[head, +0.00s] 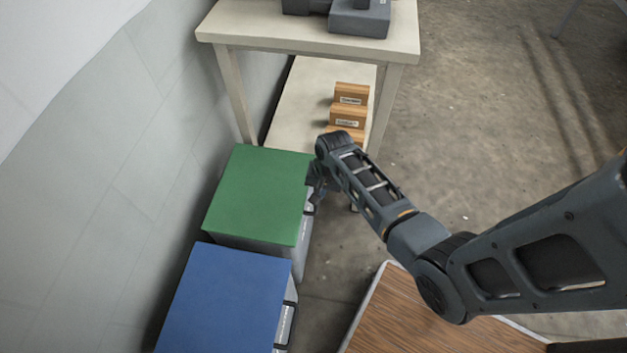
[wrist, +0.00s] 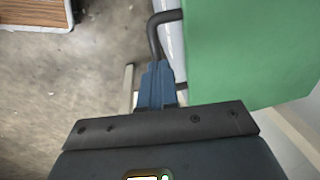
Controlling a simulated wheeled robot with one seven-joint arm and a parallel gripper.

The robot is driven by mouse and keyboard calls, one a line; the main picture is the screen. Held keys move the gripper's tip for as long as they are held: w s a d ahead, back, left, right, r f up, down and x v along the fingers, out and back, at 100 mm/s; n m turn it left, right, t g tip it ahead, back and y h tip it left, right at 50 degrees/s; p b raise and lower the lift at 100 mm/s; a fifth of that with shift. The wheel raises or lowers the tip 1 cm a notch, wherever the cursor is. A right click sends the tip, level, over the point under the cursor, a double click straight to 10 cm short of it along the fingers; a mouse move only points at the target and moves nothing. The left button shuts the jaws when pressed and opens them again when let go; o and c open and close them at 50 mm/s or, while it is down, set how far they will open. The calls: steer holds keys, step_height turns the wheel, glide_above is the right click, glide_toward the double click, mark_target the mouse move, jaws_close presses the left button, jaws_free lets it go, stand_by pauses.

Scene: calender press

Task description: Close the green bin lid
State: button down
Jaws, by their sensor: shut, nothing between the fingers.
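The green bin lid (head: 262,195) lies flat across the top of its grey bin (head: 303,240), beside the wall. Its surface also fills the upper right of the wrist view (wrist: 245,50). I see no clear gap under the lid, but its far edge and hinge are not clear. My gripper (wrist: 160,68) is shut and empty, its blue fingers pointing at the bin's front side. A dark bent handle (wrist: 155,32) is just beyond the fingertips; I cannot tell if they touch. In the head view my arm partly hides the gripper at the lid's right edge.
A blue-lidded bin (head: 222,305) stands in front of the green one. A pale table (head: 310,35) with a lower shelf holding several wooden boxes (head: 347,116) is behind. A wood-topped surface (head: 430,315) is at lower right. Open floor lies to the right.

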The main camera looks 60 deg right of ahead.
steer(key=shift+s+f+t+b, duration=0.2)
steer(key=shift+f+t+b, duration=0.2)
steer(key=shift+f, duration=0.8)
steer(key=shift+f, duration=0.1)
step_height(320, 180, up, 14)
steer(key=s+d+p, duration=0.1)
steer(key=s+p, duration=0.1)
steer(key=p, duration=0.3)
steer(key=shift+s+r, duration=0.15)
steer(key=shift+r, duration=0.1)
